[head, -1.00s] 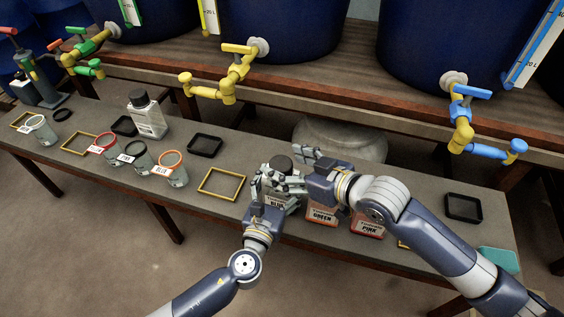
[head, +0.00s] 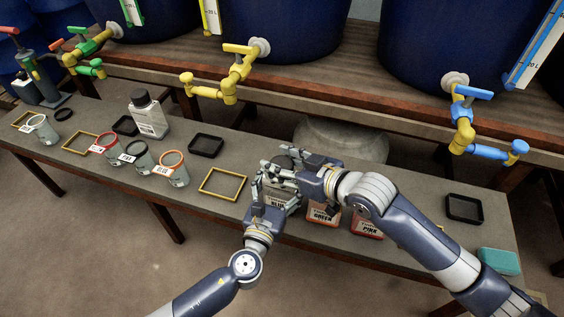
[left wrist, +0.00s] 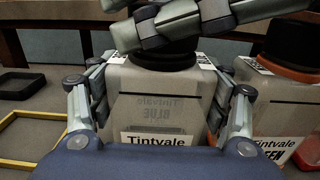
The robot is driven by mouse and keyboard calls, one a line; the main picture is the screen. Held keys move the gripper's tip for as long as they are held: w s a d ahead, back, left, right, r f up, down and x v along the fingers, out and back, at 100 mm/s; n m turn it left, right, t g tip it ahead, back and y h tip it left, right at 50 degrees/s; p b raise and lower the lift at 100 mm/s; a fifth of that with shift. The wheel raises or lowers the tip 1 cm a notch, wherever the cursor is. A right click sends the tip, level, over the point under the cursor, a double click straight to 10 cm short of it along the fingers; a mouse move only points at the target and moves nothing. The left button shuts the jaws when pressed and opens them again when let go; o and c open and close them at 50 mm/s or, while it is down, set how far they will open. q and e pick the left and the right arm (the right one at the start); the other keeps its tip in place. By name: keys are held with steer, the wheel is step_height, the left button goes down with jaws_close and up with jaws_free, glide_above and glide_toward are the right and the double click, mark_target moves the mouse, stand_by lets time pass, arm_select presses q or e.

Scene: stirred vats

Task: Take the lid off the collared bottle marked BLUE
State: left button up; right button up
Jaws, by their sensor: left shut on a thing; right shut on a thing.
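The bottle marked BLUE (head: 279,205) stands on the bench, pale grey with a Tintvale label. It fills the middle of the left wrist view (left wrist: 160,92). My left gripper (head: 272,187) is shut on its body, with a finger on each side in the left wrist view. My right gripper (head: 287,168) reaches over from the right and is shut on the dark lid (left wrist: 165,56) at the bottle's top. Its fingers cover much of the lid, so I cannot tell whether the lid is still seated. The bottle looks upright.
The GREEN bottle (head: 322,215) and PINK bottle (head: 367,227) stand close on the right, under my right arm. An empty yellow frame (head: 222,184) lies left. A black tray (head: 206,145), several cups and another bottle (head: 148,115) are farther left. Taps overhang the bench's back.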

mark_target(282, 163)
steer(key=shift+r, duration=0.15)
stand_by(0.3)
steer(key=shift+r, duration=0.95)
steer(key=shift+r, duration=0.15)
steer(key=shift+r, duration=1.85)
arm_select(q)
steer(key=o, duration=1.6)
